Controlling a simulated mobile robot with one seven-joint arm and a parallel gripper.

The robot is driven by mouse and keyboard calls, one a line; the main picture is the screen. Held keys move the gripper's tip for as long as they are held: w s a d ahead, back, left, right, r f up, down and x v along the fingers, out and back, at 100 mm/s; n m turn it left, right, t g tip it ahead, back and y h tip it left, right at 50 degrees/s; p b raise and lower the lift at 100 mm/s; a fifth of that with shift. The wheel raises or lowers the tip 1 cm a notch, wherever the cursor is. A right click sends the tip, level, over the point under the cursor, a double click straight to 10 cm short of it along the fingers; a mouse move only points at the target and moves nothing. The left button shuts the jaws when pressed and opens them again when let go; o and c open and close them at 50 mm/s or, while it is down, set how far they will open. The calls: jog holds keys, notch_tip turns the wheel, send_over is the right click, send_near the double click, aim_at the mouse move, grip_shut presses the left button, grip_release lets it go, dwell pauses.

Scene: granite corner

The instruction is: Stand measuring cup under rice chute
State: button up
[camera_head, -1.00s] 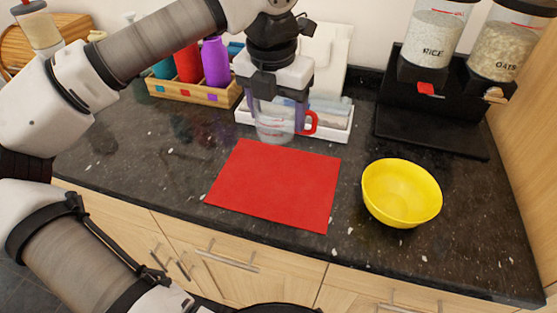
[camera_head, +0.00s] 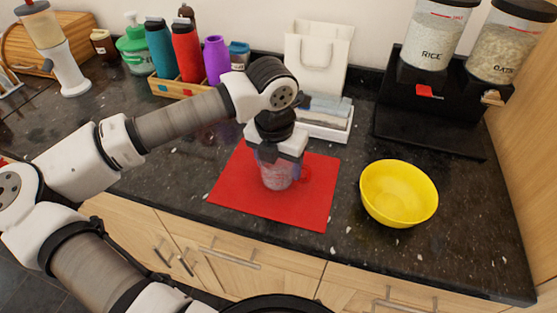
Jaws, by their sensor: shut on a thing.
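A clear measuring cup (camera_head: 276,178) with a red handle (camera_head: 304,174) is upright over the red mat (camera_head: 238,188). My gripper (camera_head: 277,160) is shut on the cup from above; its fingers and the upper cup partly hide each other. I cannot tell whether the cup touches the mat. The rice chute with its red tab (camera_head: 428,91) is under the clear RICE container (camera_head: 432,38) on the black dispenser (camera_head: 425,126) at the back right. The dispenser's base below the chute is empty.
A yellow bowl (camera_head: 398,194) stands right of the mat, in front of the dispenser. A white tray (camera_head: 329,130) of folded cloths is behind my gripper. Bottles in a wooden crate (camera_head: 190,92) stand at the back left. An OATS container (camera_head: 495,45) adjoins the rice.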

jog(key=shift+f, duration=0.15)
jog(key=o, duration=1)
